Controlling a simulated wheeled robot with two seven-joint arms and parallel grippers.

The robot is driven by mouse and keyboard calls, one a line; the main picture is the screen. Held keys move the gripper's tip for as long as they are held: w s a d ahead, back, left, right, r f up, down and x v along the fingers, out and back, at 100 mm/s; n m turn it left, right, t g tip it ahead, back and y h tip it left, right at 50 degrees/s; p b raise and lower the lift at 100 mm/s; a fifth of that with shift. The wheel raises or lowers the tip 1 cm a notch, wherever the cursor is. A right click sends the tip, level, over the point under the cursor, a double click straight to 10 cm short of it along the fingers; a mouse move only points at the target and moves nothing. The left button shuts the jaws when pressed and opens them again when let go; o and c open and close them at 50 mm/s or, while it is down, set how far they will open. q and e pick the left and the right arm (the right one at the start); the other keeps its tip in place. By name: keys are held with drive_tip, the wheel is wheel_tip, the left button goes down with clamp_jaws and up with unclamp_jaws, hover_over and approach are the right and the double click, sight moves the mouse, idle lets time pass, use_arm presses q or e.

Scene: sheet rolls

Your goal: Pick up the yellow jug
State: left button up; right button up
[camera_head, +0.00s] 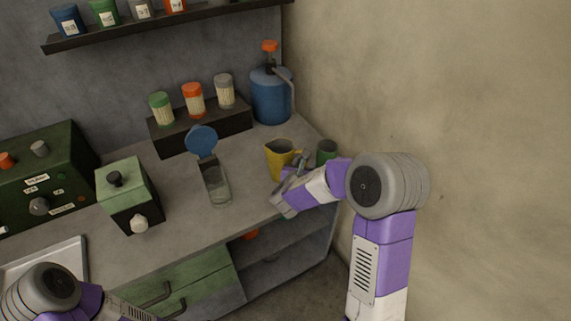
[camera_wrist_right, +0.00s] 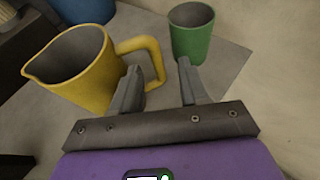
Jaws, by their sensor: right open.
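The yellow jug (camera_head: 279,157) stands upright on the counter towards its right end. In the right wrist view the yellow jug (camera_wrist_right: 78,66) is at the upper left, with its spout to the left and its handle to the right. My right gripper (camera_head: 297,170) is beside the jug in the head view, partly covering it. In the wrist view the right gripper (camera_wrist_right: 158,75) is open, with its left finger close to the jug's handle; whether they touch I cannot tell. My left arm shows at the lower left of the head view, but its gripper is not visible.
A green cup (camera_head: 327,151) stands just right of the jug, near the wall. A blue dispenser (camera_head: 270,97) stands behind. A dark rack (camera_head: 206,128) holds several jars. The counter's front edge (camera_head: 245,224) is close.

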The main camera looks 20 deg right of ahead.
drive_tip(key=x, duration=0.2)
drive_tip(key=b+x, duration=0.1)
drive_tip(key=x, duration=0.2)
drive_tip(key=shift+a+f, duration=0.25)
drive_tip(key=shift+a, duration=0.05)
clamp_jaws()
